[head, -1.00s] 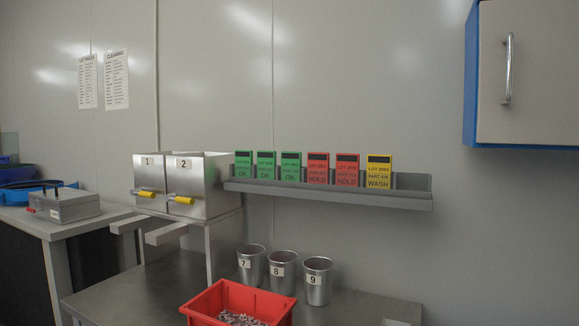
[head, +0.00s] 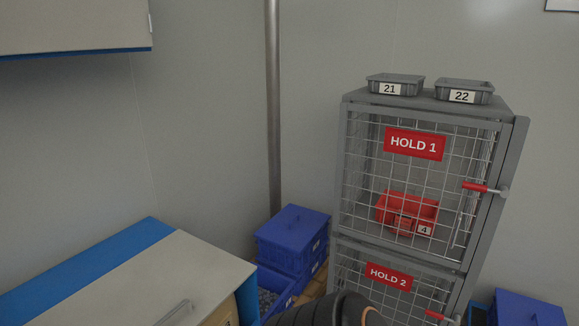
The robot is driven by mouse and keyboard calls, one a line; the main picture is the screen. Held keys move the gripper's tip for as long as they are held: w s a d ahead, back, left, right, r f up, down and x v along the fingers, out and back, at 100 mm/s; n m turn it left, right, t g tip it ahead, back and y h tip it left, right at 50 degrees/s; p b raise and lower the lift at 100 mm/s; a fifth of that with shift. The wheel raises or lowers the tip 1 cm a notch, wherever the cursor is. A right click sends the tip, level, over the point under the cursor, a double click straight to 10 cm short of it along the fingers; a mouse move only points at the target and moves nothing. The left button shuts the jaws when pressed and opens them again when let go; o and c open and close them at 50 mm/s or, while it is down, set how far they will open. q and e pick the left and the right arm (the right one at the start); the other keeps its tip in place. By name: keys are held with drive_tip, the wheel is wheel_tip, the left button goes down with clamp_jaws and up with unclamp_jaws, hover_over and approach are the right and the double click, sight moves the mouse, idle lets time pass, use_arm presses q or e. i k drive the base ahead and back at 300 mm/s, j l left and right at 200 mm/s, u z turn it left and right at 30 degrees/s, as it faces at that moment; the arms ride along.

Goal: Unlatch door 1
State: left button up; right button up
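The wire-mesh door marked HOLD 1 (head: 372,185) is the upper door of a grey cage cabinet on the right of the head view. It looks shut. Its red-handled latch (head: 475,187) sits on the door's right edge, with the red grip pointing left, roughly level. Behind the mesh stands a red bin labelled 4 (head: 390,213). A dark arm link of mine shows at the bottom edge, in front of the lower cabinet. Neither gripper is in view.
Below is the HOLD 2 door (head: 350,262) with its own red latch (head: 436,315). Grey trays 21 (head: 372,90) and 22 (head: 480,97) stand on the cabinet. Blue crates (head: 290,222) stand left of it. A blue-edged cabinet (head: 150,275) fills the lower left. A vertical pipe (head: 272,110) stands behind.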

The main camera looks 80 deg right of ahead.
sight(504, 191)
drive_tip(key=z, duration=3.75)
drive_tip(key=i+j, duration=0.4)
drive_tip(key=i, duration=0.15)
drive_tip(key=i+j+z, duration=0.15)
drive_tip(key=i+j, duration=0.2)
drive_tip(key=i, duration=0.25)
